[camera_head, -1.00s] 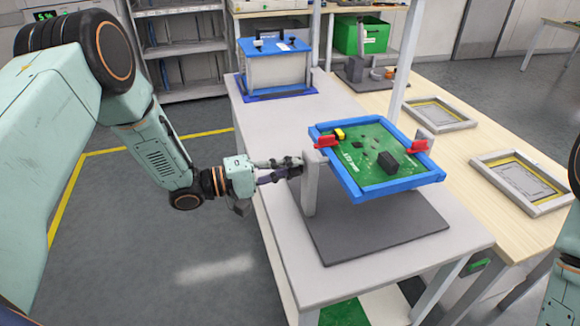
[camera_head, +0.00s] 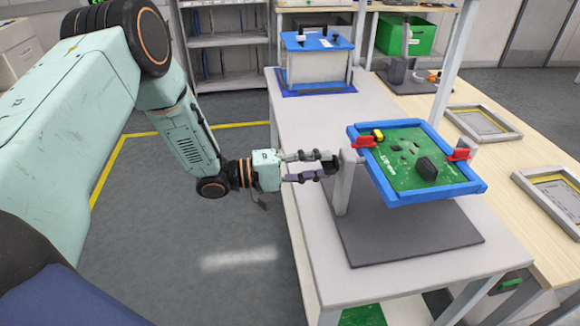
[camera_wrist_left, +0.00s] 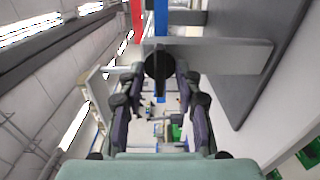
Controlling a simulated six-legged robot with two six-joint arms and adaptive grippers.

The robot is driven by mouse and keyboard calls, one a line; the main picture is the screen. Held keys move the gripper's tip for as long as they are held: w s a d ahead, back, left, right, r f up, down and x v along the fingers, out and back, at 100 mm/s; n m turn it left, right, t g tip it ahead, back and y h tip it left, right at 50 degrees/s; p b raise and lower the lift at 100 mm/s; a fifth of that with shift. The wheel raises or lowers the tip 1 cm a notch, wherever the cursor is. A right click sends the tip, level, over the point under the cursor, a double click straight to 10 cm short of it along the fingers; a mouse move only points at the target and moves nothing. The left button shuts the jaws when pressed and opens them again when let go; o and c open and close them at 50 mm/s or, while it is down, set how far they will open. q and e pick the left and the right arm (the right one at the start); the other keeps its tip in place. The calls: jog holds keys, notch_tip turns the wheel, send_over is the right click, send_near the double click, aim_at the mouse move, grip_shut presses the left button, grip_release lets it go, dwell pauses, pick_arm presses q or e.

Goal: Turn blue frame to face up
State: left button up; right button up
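The blue frame (camera_head: 435,198) holds a green circuit board (camera_head: 405,160) with a black block on it. It is carried above the bench between two grey posts by red clamps (camera_head: 364,141), with the component side showing to the head camera. My left gripper (camera_head: 327,165) is at the outer side of the left post (camera_head: 345,182). Its fingers are apart, one on each side of a dark round knob on that post. The knob (camera_wrist_left: 159,65) also shows between the fingertips in the left wrist view, with small gaps beside it. My right gripper is out of view.
The posts stand on a dark grey base plate (camera_head: 410,242) on the light bench (camera_head: 300,120). A blue-topped fixture (camera_head: 318,65) stands at the back. Grey frames (camera_head: 482,124) lie on the wooden table at right. Open floor lies left of the bench.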

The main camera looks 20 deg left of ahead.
pick_arm(q)
jog(key=v, duration=1)
jog(key=shift+s, duration=0.2)
jog(key=shift+a, duration=0.1)
notch_tip(320, 180, down, 5)
jog(key=w+a+m+t+y, duration=0.1)
jog(key=w+m+t+y, duration=0.15)
jog(key=y, duration=0.35)
jog(key=s+d+f+g+y+b, duration=0.1)
jog(key=s+f+g+y, duration=0.15)
jog(key=f, duration=0.35)
jog(key=s+d+f+g+y, duration=0.1)
jog(key=s+d+f+y, duration=0.1)
jog(key=s+f, duration=0.25)
jog(key=s+f+m+g+y+b, duration=0.1)
jog(key=s+f+g, duration=0.3)
jog(key=s, duration=0.9)
jog(key=s+d+f+m+g+y+b, duration=0.1)
jog(key=s+f+m+g+y, duration=0.2)
jog(key=s, duration=1)
notch_tip(320, 180, down, 3)
jog(key=shift+s+d+r+g, duration=0.1)
jog(key=shift+s+d+g, duration=0.2)
jog(key=shift+g, duration=0.7)
